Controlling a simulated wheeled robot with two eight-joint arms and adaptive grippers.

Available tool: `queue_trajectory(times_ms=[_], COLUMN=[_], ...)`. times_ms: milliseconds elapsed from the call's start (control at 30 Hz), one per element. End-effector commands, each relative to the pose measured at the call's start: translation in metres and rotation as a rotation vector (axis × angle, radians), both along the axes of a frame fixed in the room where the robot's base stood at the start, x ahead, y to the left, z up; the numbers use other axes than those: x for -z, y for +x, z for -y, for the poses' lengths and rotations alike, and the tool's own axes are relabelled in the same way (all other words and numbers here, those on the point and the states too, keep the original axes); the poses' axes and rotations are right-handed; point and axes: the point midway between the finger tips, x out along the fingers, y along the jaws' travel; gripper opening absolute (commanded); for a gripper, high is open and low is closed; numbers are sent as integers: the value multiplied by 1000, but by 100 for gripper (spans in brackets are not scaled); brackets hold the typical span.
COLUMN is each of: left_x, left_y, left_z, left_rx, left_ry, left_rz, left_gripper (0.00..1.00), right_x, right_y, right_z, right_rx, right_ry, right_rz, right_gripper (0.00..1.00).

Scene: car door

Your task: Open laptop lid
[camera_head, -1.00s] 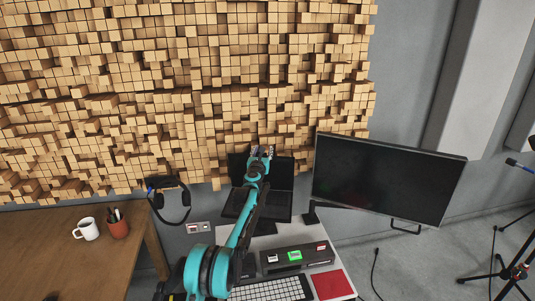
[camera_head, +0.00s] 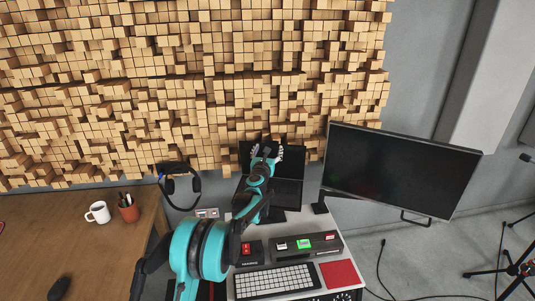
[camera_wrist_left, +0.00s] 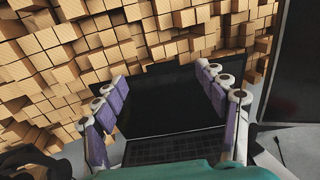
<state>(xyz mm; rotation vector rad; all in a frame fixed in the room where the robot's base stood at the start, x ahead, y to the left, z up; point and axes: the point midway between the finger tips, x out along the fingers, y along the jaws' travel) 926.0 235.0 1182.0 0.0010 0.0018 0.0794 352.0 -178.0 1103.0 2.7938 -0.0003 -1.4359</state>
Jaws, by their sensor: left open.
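A black laptop (camera_head: 287,192) stands at the back of the small grey desk, against the wooden block wall. Its lid (camera_head: 291,163) is raised, with the dark screen facing me. In the left wrist view the screen (camera_wrist_left: 165,100) and the keyboard (camera_wrist_left: 170,147) both show. My left gripper (camera_head: 266,153) is in front of the lid in the head view and hides part of it. In the left wrist view my left gripper (camera_wrist_left: 165,95) is open, its purple-padded fingers to either side of the screen, with nothing between them. My right gripper is not in view.
A large black monitor (camera_head: 400,170) stands right of the laptop. A white keyboard (camera_head: 276,281), a black device with a green display (camera_head: 304,244) and a red pad (camera_head: 339,274) lie nearer. Headphones (camera_head: 180,187) hang at the left. A mug (camera_head: 97,212) stands on the wooden table (camera_head: 90,255).

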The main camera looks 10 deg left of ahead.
Motion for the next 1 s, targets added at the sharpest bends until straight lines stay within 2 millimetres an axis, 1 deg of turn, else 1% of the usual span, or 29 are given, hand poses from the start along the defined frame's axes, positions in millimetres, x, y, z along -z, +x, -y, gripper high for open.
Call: queue_trajectory(times_ms=[33, 100, 200, 500, 567, 600, 667, 700, 767, 800, 867, 900, 967, 1000], left_x=[0, 0, 1, 1, 1, 2, 4, 7, 11, 15, 20, 24, 28, 30], left_y=[-8, -16, -22, -25, -25, -25, -26, -28, -30, -33, -37, -41, -46, -49], left_z=[1, 2, 2, 2, 2, 2, 1, 1, -1, -2, -4, -5, -6, -5], left_rx=[1, 1, 1, 1, 1, 0, -4, -8, -15, -22, -34, -46, -63, -76], left_ry=[-1, 1, 0, 0, 8, 34, 126, 227, 451, 641, 968, 1202, 1556, 1783], left_rz=[0, 0, -1, -1, -2, -4, -10, -17, -34, -48, -72, -91, -118, -135], left_gripper=[72, 72, 72, 72, 57, 46, 30, 20, 4, 0, 0, 0, 0, 0], right_x=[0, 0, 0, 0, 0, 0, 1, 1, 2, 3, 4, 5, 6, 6], right_y=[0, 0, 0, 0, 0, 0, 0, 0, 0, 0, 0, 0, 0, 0], right_z=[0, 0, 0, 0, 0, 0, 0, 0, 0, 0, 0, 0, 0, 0], right_rx=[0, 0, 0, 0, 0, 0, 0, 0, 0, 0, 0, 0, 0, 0], right_ry=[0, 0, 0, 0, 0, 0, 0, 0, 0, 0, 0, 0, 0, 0], right_rz=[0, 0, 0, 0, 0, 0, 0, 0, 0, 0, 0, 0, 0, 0], right_gripper=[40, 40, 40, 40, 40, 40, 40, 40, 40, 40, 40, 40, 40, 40])
